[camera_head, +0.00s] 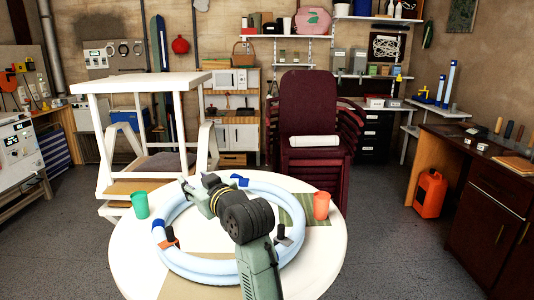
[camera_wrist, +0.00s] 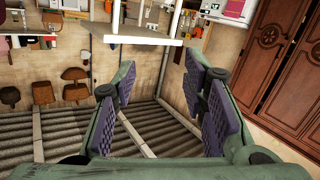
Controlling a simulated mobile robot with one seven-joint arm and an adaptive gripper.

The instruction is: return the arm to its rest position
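My arm rises from the bottom of the head view over a round white table (camera_head: 335,240), bent at a dark, thick joint. My gripper (camera_head: 188,184) is at its far end, above the table's left half and apart from the tabletop as far as I can tell. In the wrist view my gripper (camera_wrist: 160,82) shows two fingers with purple pads spread wide, with nothing between them. The wrist picture looks upside down, with a ribbed ceiling (camera_wrist: 70,130) low in it.
A light blue hose ring (camera_head: 190,268) lies on the table under my arm. A green cup (camera_head: 140,205) and an orange-red cup (camera_head: 321,206) stand at its sides. A white frame (camera_head: 145,84) and stacked maroon chairs (camera_head: 303,105) stand behind. Grey floor (camera_head: 385,215) is clear at right.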

